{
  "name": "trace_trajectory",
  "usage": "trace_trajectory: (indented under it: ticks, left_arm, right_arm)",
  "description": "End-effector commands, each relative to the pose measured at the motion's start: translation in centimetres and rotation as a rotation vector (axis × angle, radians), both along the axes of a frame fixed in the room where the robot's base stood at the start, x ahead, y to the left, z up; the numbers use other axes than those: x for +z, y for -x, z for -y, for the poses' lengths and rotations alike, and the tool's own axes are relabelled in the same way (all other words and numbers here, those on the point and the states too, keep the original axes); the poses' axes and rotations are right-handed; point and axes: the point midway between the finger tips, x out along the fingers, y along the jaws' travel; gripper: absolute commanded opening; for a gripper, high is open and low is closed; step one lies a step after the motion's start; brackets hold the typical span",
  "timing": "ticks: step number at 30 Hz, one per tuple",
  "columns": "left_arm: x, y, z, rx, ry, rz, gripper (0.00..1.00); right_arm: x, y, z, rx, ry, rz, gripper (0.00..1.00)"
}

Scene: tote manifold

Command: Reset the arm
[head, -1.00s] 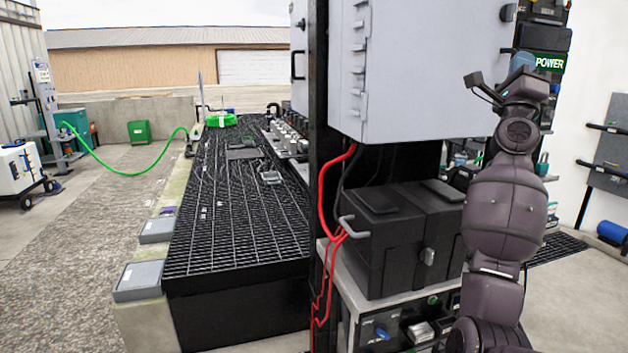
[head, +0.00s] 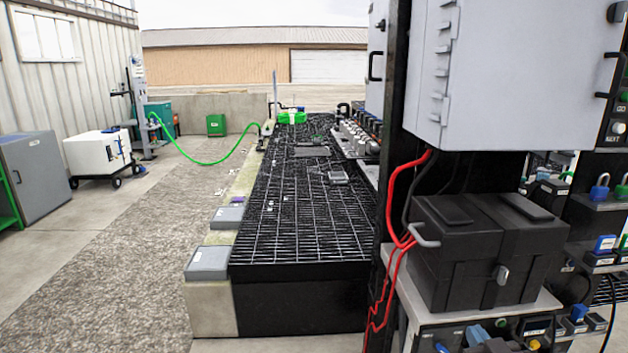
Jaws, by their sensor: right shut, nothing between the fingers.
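Only a small dark piece of my right arm's end, with the right gripper (head: 490,346), shows at the bottom edge of the head view, below the black case. The fingers are hard to make out, but the gripper is shut and empty. It touches nothing that I can see. My left gripper is not in view.
A black case (head: 450,262) sits on a bench at the right, below a grey cabinet (head: 520,75). Red cables (head: 391,200) hang beside a black post. A black grated platform (head: 300,215) fills the middle. The gravel strip (head: 130,265) at left is clear.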

Motion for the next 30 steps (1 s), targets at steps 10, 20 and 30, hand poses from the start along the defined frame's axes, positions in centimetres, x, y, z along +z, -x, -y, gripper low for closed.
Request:
trace_trajectory:
  ticks: [10,20,30]
  left_arm:
    - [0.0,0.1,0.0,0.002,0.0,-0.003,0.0]
    - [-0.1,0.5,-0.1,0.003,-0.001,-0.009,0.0]
    - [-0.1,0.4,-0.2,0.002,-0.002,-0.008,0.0]
  right_arm:
    - [-12.6,13.6,-3.9,0.031,0.029,-0.299,0.0]
    - [-19.3,24.4,-3.8,-0.004,-0.01,-0.518,0.0]
    - [-20.0,25.9,-3.5,-0.015,-0.01,-0.547,0.0]
